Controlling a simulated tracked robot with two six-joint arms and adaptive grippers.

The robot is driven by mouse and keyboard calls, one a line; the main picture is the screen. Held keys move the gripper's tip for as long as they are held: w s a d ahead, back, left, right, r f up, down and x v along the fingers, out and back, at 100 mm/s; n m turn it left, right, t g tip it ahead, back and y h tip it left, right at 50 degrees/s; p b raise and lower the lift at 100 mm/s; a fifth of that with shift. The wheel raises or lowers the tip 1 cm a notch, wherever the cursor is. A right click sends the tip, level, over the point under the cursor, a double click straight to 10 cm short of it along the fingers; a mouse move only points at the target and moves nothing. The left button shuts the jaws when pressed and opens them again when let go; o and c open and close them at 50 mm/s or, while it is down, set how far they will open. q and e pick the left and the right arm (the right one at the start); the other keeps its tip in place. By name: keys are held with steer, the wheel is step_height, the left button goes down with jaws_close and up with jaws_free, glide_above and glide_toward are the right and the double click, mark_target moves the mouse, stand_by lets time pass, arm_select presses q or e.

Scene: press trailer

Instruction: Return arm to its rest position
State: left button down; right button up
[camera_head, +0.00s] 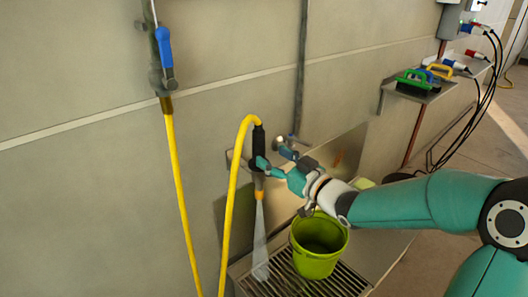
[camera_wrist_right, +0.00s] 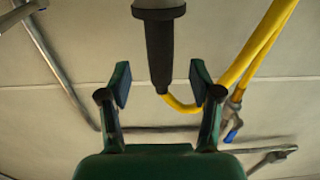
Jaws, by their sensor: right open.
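My right arm reaches in from the right in the head view, with my right gripper (camera_head: 268,168) at the hose nozzle by the wall. In the right wrist view my right gripper (camera_wrist_right: 160,84) is open, its two fingers apart on either side of the black nozzle grip (camera_wrist_right: 160,52). I cannot tell whether a finger touches it. The nozzle (camera_head: 258,144) hangs upright with its orange tip down, and a pale spray comes out of it. My left gripper is not in view.
A green bucket (camera_head: 318,262) stands on the metal grating (camera_head: 343,284) below my right forearm. The yellow hose (camera_head: 235,195) loops beside the nozzle. A blue-handled valve (camera_head: 165,48) is on the wall. A small shelf (camera_head: 419,95) with brushes and hanging black cables are at right.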

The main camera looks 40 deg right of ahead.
steer(key=s, duration=0.6)
steer(key=w+a+f+m+g+y, duration=0.15)
steer(key=a+f+g, duration=0.25)
steer(key=a+f, duration=0.7)
steer(key=w+a+f+g+y, duration=0.25)
steer(key=a+f, duration=0.45)
steer(key=f, duration=0.8)
steer(key=s+a+f+g, duration=0.6)
steer(key=s+f, duration=0.3)
steer(key=f, duration=0.4)
steer(key=s+f+m+g+h, duration=0.2)
steer(key=s+f+g, duration=0.35)
steer(key=s, duration=0.55)
step_height(320, 180, up, 18)
steer(key=p, duration=1.8)
steer(key=shift+a+f+t, duration=0.2)
steer(key=shift+f+t, duration=0.05)
steer(key=shift+t, duration=0.05)
steer(key=shift+f+n, duration=0.1)
steer(key=shift+n, duration=0.15)
